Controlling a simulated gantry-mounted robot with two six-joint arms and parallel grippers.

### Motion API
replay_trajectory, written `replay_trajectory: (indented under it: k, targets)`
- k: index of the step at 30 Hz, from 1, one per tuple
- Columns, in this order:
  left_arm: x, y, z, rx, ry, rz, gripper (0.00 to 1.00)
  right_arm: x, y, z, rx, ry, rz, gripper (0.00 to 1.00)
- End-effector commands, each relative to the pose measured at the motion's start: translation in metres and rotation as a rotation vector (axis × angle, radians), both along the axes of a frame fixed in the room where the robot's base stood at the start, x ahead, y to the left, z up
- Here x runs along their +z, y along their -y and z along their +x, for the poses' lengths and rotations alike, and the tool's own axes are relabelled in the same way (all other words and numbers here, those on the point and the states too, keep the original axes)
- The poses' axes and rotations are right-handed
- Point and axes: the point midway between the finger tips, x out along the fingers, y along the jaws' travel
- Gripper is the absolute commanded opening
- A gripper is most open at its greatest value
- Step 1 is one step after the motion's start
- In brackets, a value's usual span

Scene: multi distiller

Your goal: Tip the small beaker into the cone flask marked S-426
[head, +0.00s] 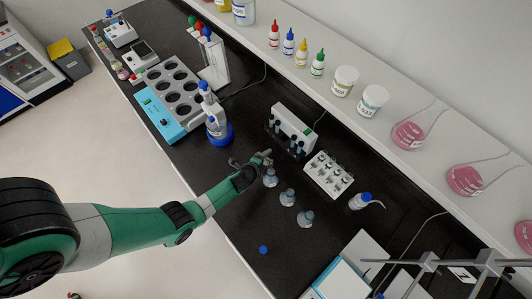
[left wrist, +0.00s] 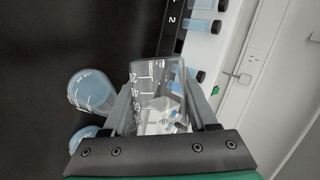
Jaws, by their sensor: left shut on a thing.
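My left gripper (head: 262,160) is above the black bench and shut on a small clear glass beaker. In the left wrist view the beaker (left wrist: 158,95), with white graduation marks, sits between the two fingers (left wrist: 163,110). I cannot tell how much liquid is in it. Cone flasks stand close by the gripper: one (head: 270,179) just beside it, a second (head: 287,197) and a third (head: 305,219) in a diagonal row. A flask with pale blue liquid (left wrist: 90,92) shows left of the beaker in the wrist view. No S-426 mark is legible. My right gripper is out of view.
A tube rack (head: 328,175) and a device with dark vials (head: 291,130) stand behind the flasks. A wash bottle (head: 362,201) is to the right. A blue-based bottle (head: 216,125) stands at left. A blue cap (head: 263,249) lies on otherwise clear bench in front.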

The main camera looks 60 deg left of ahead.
Motion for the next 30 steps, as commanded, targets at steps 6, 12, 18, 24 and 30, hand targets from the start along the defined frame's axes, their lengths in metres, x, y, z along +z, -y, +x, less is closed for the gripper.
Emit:
replay_trajectory:
  k: [6,12,18,24,30]
  targets:
    - [0.000,0.001,0.001,-0.002,-0.012,0.049,0.00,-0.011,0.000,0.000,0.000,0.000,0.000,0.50]
    - [0.003,0.000,0.000,0.000,-0.017,0.064,0.00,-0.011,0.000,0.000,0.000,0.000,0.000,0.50]
    - [0.002,0.001,0.000,0.000,-0.018,0.073,0.00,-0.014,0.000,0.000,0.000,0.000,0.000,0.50]
    - [0.005,0.001,0.000,0.000,-0.025,0.098,0.00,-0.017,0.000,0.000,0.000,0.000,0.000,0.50]
    - [0.004,0.001,0.000,-0.001,-0.027,0.103,0.00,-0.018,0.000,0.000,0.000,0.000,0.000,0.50]
